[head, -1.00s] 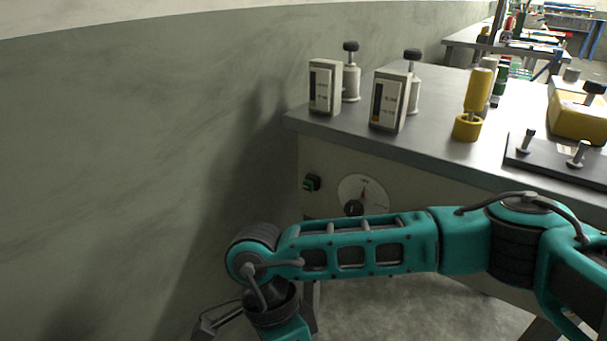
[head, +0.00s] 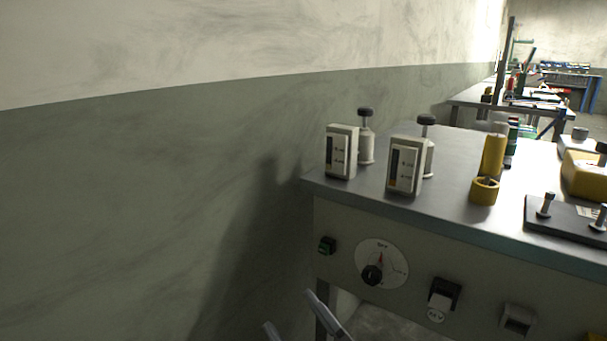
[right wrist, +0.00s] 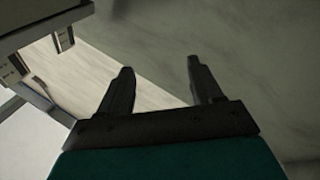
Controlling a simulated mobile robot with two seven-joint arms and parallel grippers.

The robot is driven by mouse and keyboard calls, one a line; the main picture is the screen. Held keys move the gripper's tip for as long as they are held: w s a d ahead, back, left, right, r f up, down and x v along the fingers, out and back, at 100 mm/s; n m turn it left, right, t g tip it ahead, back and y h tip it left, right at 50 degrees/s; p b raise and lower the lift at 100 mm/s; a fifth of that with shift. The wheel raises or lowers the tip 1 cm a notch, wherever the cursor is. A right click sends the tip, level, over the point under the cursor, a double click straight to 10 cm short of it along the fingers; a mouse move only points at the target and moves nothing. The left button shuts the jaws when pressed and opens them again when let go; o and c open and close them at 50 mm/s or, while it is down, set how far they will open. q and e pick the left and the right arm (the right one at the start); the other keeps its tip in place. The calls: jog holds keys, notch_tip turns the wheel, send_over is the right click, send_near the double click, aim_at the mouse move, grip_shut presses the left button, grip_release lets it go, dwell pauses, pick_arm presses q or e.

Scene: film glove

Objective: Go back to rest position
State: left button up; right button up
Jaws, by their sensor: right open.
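My right gripper (head: 298,318) shows at the bottom edge of the head view, only its two grey fingers in sight, in front of the workbench's left end. In the right wrist view its two dark fingers (right wrist: 159,88) are spread apart with nothing between them. The workbench (head: 470,215) stands to the right of the fingers, and they appear clear of it. My left gripper is in neither view.
Two meter boxes (head: 341,152) (head: 404,166), a yellow cylinder (head: 494,156) and a yellow ring (head: 484,192) stand on the bench. A dial (head: 392,254) is on its front. A grey-green wall (head: 130,200) fills the left side.

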jog(key=s+d+f+m+g+h, duration=0.3)
jog(key=s+d+f+m+h, duration=0.15)
jog(key=d+f, duration=0.4)
jog(key=s+d+f+m+g+h, duration=0.35)
jog(key=d+f+m, duration=0.2)
jog(key=f, duration=0.55)
pick_arm(q)
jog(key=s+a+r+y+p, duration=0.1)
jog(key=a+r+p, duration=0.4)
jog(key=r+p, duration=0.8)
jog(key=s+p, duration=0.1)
jog(key=p, duration=0.5)
pick_arm(e)
jog(key=s+d+r+h, duration=0.1)
jog(key=d+r, duration=0.1)
jog(key=r, duration=0.4)
jog(key=s+d+r+h, duration=0.1)
jog(key=d+r, duration=0.1)
jog(key=r, duration=0.4)
jog(key=shift+s+r+m, duration=0.25)
jog(key=shift+r+m, duration=0.05)
jog(key=shift+m, duration=0.1)
